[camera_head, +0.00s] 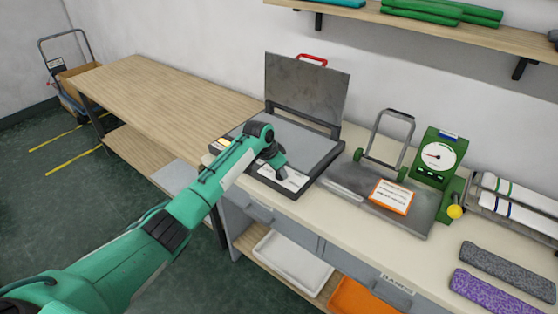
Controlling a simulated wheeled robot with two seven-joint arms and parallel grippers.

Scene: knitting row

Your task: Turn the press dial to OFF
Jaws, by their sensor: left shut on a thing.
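The press (322,160) stands on the workbench with its grey lid (305,90) raised and a red handle on the lid's top edge. A white label (294,183) shows on the front strip of the press. My left gripper (281,174) points down at this strip, beside the label, and is shut on the press dial. The dial itself is hidden by the fingers, so its setting cannot be read. My right gripper is not in view.
Right of the press are a metal plate with an orange-edged card (392,196), a green gauge (437,157), white rolls (515,205) and folded knit pieces (505,268). A white tray (293,262) sits below. The wooden table (165,95) is bare.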

